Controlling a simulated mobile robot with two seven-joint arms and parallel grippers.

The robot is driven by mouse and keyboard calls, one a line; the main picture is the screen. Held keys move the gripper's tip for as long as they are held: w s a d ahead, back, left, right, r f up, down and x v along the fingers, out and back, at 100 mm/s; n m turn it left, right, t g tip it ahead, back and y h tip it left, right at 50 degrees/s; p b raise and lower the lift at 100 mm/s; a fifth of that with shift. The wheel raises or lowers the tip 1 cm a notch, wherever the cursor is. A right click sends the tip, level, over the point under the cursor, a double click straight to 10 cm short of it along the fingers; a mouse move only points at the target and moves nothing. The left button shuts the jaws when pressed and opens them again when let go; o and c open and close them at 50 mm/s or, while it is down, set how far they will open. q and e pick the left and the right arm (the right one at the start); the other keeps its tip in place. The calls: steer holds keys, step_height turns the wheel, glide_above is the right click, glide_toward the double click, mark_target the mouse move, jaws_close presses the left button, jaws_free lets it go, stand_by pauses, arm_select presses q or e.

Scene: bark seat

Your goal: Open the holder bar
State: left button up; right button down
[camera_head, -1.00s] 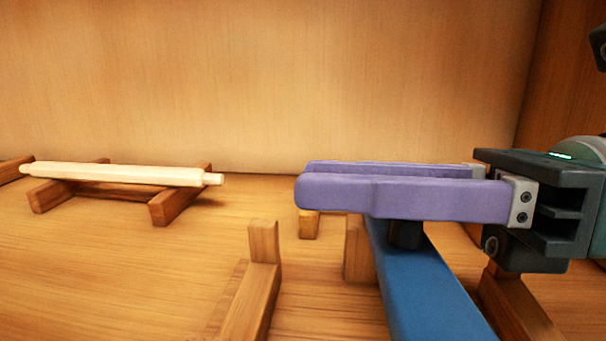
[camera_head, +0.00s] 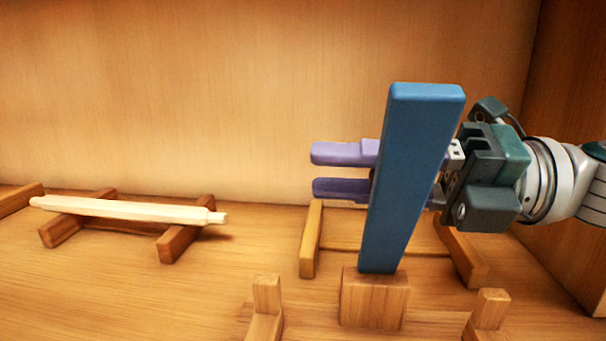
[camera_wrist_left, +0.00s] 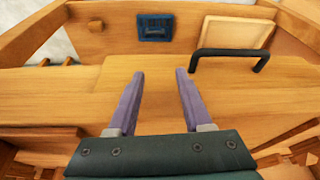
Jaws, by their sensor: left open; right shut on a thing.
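The blue holder bar (camera_head: 412,180) stands nearly upright in the head view, its lower end at a wooden block (camera_head: 375,298) and its top leaning slightly right. My right gripper (camera_head: 318,170) comes in from the right with purple fingers that pass behind the bar and stick out on its left. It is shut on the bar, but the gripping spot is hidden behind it. My left gripper (camera_wrist_left: 160,75) shows only in the left wrist view, with its purple fingers apart and nothing between them.
A pale wooden rod (camera_head: 130,210) rests across two wooden supports at the left. Wooden posts (camera_head: 267,300) stand in front of the bar. The left wrist view shows a black handle (camera_wrist_left: 230,54) and a small dark blue panel (camera_wrist_left: 155,27) beyond the fingers.

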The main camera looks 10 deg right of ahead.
steer(key=shift+w+d+f+m+b, duration=0.3)
steer(key=shift+w+m, duration=0.55)
steer(key=shift+m, duration=0.4)
steer(key=shift+w+d+f+m+b, duration=0.2)
steer(key=shift+w+f+m+b, duration=0.2)
steer(key=shift+w+m, duration=0.7)
steer(key=shift+w+d+f+m+b, duration=0.25)
steer(key=shift+w+m+b, duration=0.25)
steer(key=shift+m, duration=0.95)
steer(key=shift+w, duration=0.15)
steer(key=c, duration=0.5)
jaws_free()
steer(key=shift+c, duration=0.2)
steer(key=shift+r, duration=0.1)
